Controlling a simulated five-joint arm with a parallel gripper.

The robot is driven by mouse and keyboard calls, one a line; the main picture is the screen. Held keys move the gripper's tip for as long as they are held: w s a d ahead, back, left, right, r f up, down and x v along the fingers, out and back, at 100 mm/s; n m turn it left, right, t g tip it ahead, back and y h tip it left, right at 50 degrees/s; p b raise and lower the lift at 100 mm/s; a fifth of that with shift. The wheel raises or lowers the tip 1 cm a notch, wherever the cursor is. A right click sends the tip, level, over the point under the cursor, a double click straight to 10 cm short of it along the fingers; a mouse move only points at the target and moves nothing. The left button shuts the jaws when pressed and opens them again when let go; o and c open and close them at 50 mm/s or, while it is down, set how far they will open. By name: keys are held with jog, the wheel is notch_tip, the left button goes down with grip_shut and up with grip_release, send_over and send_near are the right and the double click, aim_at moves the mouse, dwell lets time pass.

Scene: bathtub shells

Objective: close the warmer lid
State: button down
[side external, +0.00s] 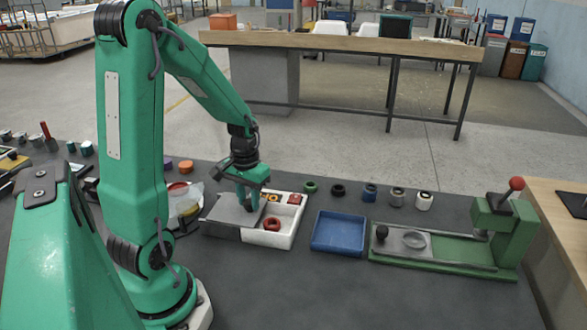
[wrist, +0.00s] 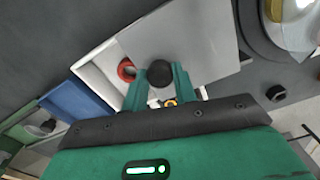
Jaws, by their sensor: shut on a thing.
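The warmer is a white box (side external: 288,236) with inner compartments, and it also shows in the wrist view (wrist: 93,73). Its flat grey lid (side external: 226,214) lies over the left part and sticks out past the box's left side. The right part is uncovered, with a red ring (side external: 272,224) inside. In the wrist view the lid (wrist: 200,38) carries a round black knob (wrist: 160,73). My gripper (side external: 250,196) is over the lid, with its fingers (wrist: 160,84) shut on the knob from both sides.
A blue tray (side external: 338,232) stands just right of the warmer. A green press with a red-knobbed lever (side external: 516,184) is further right. Several small rings and cylinders (side external: 397,197) line the back. A round dish (side external: 184,210) is close on the left. The front tabletop is clear.

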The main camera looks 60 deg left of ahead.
jog(key=w+d, duration=0.7)
jog(key=shift+w, duration=0.1)
jog(key=c, duration=1.1)
grip_release()
jog(key=shift+r, duration=0.2)
notch_tip(320, 180, up, 8)
jog(key=shift+f, duration=0.25)
